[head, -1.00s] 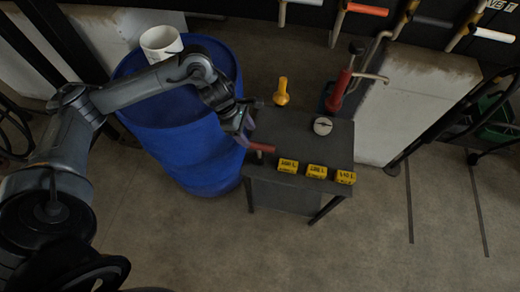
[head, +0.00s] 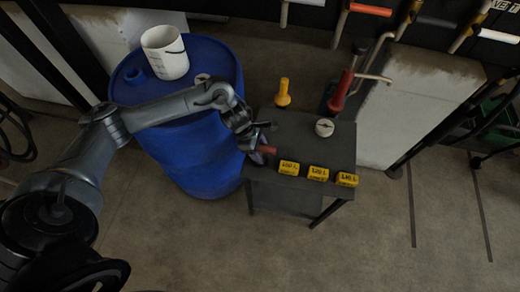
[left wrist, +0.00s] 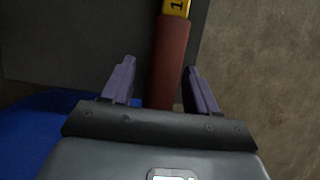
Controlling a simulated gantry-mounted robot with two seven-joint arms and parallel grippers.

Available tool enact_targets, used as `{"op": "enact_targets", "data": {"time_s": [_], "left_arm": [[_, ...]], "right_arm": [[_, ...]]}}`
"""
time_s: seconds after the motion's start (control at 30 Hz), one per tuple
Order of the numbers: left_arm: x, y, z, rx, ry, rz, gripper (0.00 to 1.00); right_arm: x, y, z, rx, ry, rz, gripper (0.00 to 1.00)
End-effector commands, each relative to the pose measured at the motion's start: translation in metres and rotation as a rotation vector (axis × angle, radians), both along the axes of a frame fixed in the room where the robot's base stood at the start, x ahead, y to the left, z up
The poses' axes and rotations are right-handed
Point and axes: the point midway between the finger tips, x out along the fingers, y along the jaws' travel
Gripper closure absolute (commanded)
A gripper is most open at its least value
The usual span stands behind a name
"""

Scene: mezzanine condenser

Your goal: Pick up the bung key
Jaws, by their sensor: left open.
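The bung key appears to be the red-handled bar (head: 270,150) lying at the left edge of the dark table (head: 300,133). The bar's lower end is hidden behind the gripper body. My right gripper is out of view.
Several yellow labelled blocks (head: 318,173) line the table's front edge. A round gauge (head: 324,127), a yellow-handled tool (head: 283,93) and a red upright pump (head: 342,92) stand farther back. A blue drum (head: 190,145) with a white bucket (head: 165,52) is close on the left.

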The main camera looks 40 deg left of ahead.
Motion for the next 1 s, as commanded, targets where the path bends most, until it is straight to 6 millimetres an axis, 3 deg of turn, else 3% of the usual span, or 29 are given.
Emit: {"op": "enact_targets", "data": {"time_s": [0.23, 0.6, 1.0], "left_arm": [[0.0005, -0.0003, -0.0010, 0.000, -0.001, 0.000, 0.44], [0.0005, -0.0003, -0.0008, 0.000, -0.001, 0.000, 1.00], [0.0011, -0.0003, 0.0040, 0.000, -0.003, -0.001, 1.00]], "right_arm": [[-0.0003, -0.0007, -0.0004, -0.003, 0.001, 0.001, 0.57], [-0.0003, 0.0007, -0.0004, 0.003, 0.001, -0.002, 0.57], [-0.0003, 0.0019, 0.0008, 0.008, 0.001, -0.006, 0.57]]}}
